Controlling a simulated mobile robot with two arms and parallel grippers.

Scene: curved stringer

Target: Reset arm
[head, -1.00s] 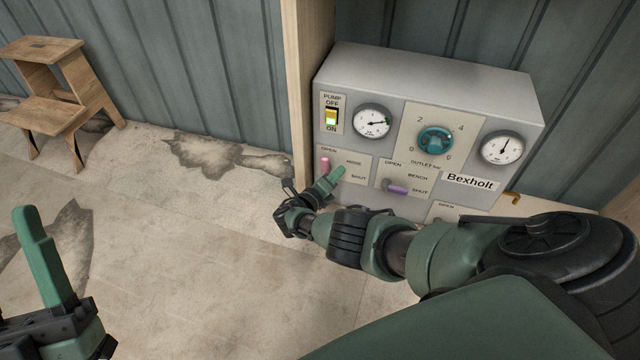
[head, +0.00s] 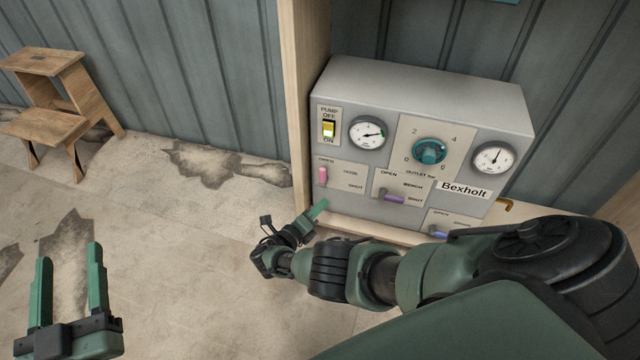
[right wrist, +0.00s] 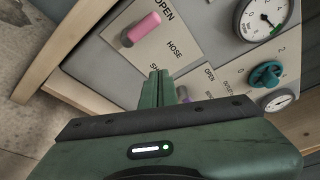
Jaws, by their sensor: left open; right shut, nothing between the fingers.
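My right gripper (head: 319,209) is shut and empty, in front of the lower left of a grey control panel (head: 420,88) marked Bexholt. In the right wrist view its closed green fingers (right wrist: 157,88) point at the panel below the HOSE label; I cannot tell the gap to the panel. The pink hose lever (head: 322,175) stands upright at OPEN; it also shows in the right wrist view (right wrist: 141,29), apart from the fingers. The purple bench lever (head: 391,197) lies sideways towards SHUT. My left gripper (head: 68,285) is open and empty at the lower left, above the floor.
The pump switch (head: 328,129) is lit at ON. Two gauges and a teal outlet knob (head: 429,151) are on the panel. A third lever (head: 440,234) is partly hidden by my right arm. A wooden step stool (head: 52,95) stands left. The floor between is clear.

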